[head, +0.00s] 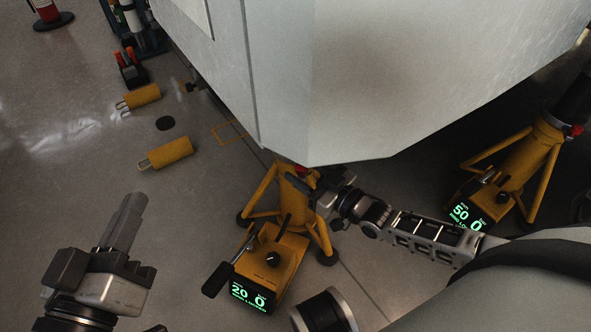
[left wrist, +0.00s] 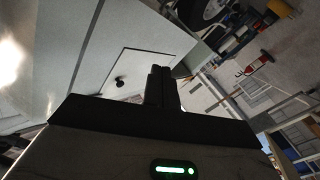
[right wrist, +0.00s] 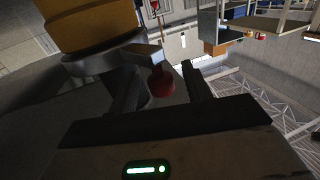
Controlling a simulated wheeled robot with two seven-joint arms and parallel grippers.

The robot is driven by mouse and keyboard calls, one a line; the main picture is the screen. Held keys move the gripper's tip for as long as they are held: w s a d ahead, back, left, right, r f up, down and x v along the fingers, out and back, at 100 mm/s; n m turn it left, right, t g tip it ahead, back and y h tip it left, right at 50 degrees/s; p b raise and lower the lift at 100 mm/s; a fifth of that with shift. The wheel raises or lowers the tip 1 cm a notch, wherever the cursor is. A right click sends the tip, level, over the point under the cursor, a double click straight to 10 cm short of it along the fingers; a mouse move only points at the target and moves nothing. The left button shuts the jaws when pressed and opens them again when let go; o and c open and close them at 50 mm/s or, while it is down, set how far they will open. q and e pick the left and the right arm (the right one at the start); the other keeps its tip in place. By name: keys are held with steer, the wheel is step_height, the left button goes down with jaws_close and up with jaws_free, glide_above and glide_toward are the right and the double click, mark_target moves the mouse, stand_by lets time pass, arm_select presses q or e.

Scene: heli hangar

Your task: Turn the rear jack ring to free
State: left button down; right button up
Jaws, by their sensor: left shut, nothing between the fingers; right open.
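A yellow tripod jack (head: 295,190) stands under the grey fuselage, its control box display reading 20 and 0. My right gripper (head: 322,183) is at the upper part of this jack. In the right wrist view, the jack's grey metal ring (right wrist: 110,62) circles the yellow column (right wrist: 90,22). A short lever with a red knob (right wrist: 162,82) sticks out from the ring. My right gripper (right wrist: 162,90) is open, with the knob between its fingers; contact cannot be told. My left gripper (head: 130,220) is shut and empty, over the floor at lower left.
A second yellow jack (head: 525,160), its display reading 50 and 0, stands at right with a red knob (head: 576,130). Two yellow cylinders (head: 166,153) lie on the floor at left. The fuselage (head: 370,80) hangs low above the jacks. Floor between cylinders and left gripper is clear.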

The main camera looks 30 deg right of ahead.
arm_select(q)
steer(key=shift+w+a+r+m+t+b, duration=0.15)
steer(key=shift+w+r+m+t, duration=0.15)
steer(key=shift+r, duration=0.15)
steer(key=shift+w+r+m+t+b, duration=0.15)
steer(key=shift+r+m+t, duration=0.15)
steer(key=shift+r, duration=0.15)
arm_select(e)
steer(key=shift+x, duration=1.35)
